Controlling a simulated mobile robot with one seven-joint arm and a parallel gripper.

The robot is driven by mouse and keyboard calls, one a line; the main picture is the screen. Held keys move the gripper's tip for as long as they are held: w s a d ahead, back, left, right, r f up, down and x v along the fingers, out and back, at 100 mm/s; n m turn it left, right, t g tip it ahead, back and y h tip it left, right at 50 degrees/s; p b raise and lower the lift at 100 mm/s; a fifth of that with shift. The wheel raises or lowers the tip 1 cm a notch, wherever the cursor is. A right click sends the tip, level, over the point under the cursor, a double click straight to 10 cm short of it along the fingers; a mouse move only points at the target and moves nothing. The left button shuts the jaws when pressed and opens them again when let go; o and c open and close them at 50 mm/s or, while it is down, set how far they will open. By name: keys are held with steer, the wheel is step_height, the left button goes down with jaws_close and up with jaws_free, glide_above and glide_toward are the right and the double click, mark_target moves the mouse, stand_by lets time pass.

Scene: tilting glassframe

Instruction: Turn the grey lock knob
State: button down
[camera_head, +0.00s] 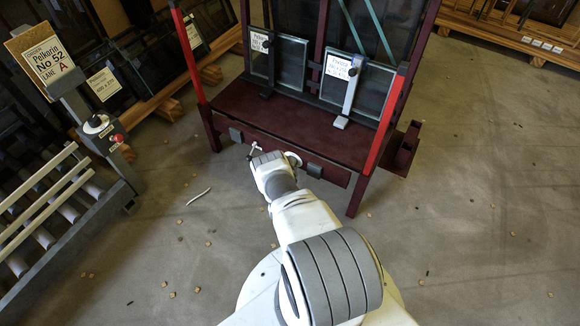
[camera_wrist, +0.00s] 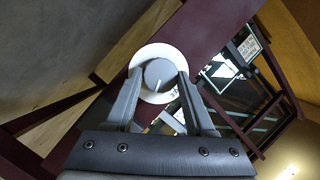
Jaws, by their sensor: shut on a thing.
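The grey lock knob (camera_wrist: 160,74) shows in the wrist view, round with a short pale pointer line on its face. It sits on a white disc (camera_wrist: 150,53) on the dark red front beam (camera_wrist: 205,25). My gripper (camera_wrist: 160,82) has one finger on each side of the knob and is shut on it. The pointer line runs toward the bottom of the wrist view, slightly right. In the head view my gripper (camera_head: 268,154) is at the front beam of the dark red frame (camera_head: 240,105); part of the white disc (camera_head: 294,158) shows beside it, and the knob is hidden.
Two glass panes with labels (camera_head: 339,67) stand on the frame. Bright red posts (camera_head: 390,120) rise at its sides. A roller conveyor (camera_head: 60,215) with a control post (camera_head: 98,125) stands at left. The floor at right is mostly clear, with small scraps.

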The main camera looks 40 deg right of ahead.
stand_by(0.3)
steer(key=shift+c, duration=1.3)
jaws_free()
steer(key=shift+s+a, duration=0.1)
steer(key=shift+a, duration=0.05)
